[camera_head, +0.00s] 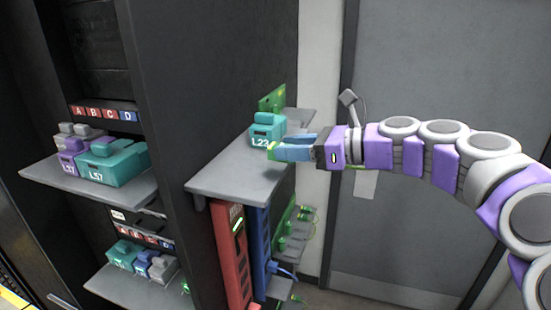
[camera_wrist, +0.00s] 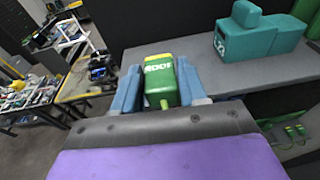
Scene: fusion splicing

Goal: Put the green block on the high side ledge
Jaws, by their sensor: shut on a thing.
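The green block (camera_wrist: 160,82) has a yellow top edge and white lettering, and sits between the two blue fingers of my gripper (camera_wrist: 160,88) in the wrist view. In the head view my gripper (camera_head: 290,149) reaches in from the right, shut on the block, of which only a small green part (camera_head: 272,151) shows at the fingertips. The high side ledge (camera_head: 222,172) is a grey shelf on the side of the dark cabinet. The block is at the ledge's right edge; I cannot tell whether it touches the surface.
Red (camera_head: 233,250) and blue (camera_head: 260,240) units stand below the ledge. Front shelves (camera_head: 85,185) hold more blocks. The ledge's near part is clear.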

